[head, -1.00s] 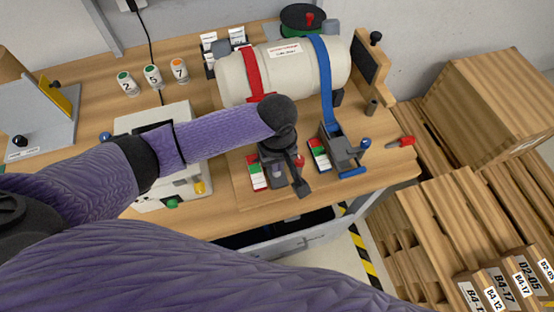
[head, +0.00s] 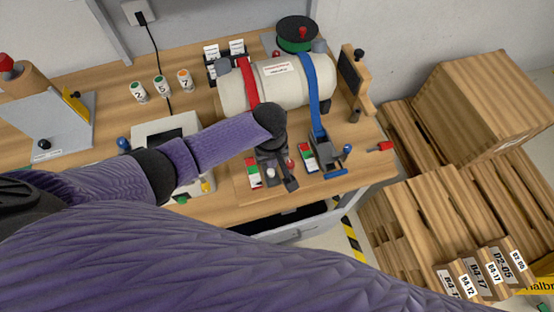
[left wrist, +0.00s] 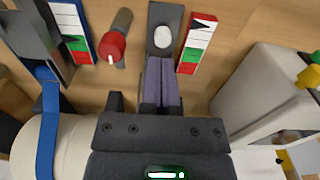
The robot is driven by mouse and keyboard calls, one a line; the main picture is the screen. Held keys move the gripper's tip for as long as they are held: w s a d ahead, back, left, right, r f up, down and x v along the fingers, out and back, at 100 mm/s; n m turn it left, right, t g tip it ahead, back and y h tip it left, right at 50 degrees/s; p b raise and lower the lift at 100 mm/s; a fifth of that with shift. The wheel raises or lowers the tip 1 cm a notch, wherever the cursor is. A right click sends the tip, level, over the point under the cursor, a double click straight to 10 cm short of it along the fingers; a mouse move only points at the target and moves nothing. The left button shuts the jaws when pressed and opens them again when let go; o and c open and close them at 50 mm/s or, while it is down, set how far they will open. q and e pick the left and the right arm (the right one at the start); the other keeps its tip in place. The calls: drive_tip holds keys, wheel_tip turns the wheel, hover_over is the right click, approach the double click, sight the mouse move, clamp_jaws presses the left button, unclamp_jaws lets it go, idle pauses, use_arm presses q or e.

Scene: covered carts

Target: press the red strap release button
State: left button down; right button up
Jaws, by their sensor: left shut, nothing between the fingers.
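The red strap (head: 249,82) wraps the left part of a cream cylinder (head: 279,88) and runs down behind my left gripper (head: 271,163). A grey fitting with a round white button (left wrist: 163,37) lies at the gripper in the left wrist view. My left gripper's purple fingers (left wrist: 161,64) are shut and empty, with the tips over the grey fitting, just short of the white button in the picture. Whether they touch is unclear. A red knob (left wrist: 112,46) stands beside the fitting. The strap's lower end is hidden by the gripper. My right gripper is not in view.
A blue strap (head: 314,92) ends in its own grey buckle (head: 325,155). Green, white and red gauges (left wrist: 197,43) flank the fittings. A white box (head: 147,134) stands left, and a red-handled tool (head: 380,147) lies right. Wooden crates (head: 478,105) fill the right side.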

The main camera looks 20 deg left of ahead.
sight(273, 170)
use_arm(q)
wheel_tip(273, 170, up, 10)
drive_tip(key=p, duration=0.2)
drive_tip(key=shift+w+f, duration=0.2)
drive_tip(key=shift+f, duration=0.05)
